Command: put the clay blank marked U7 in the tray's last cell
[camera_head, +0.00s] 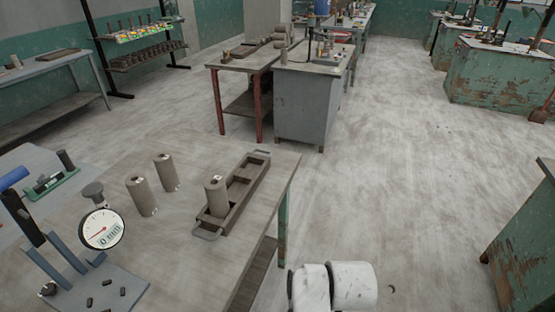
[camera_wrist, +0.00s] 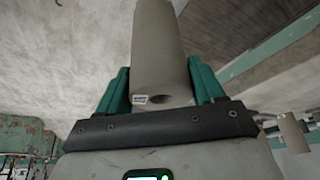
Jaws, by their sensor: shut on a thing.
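My gripper (camera_wrist: 163,88) shows in the wrist view with its teal fingers shut on the sides of a grey-brown clay blank (camera_wrist: 158,45). This blank is a cylinder with a hole in its end and a small pale label, too small to read. The gripper and held blank are not visible in the head view. There, the dark tray (camera_head: 249,194) lies on the near table with a handle at each end. Marks are unreadable.
Two more blanks, a nearer one (camera_head: 142,196) and a farther one (camera_head: 166,172), stand on the table (camera_head: 180,245) left of the tray. A dial gauge (camera_head: 102,228) stands further left. The table's right edge is close to the tray; open floor (camera_head: 400,190) lies beyond.

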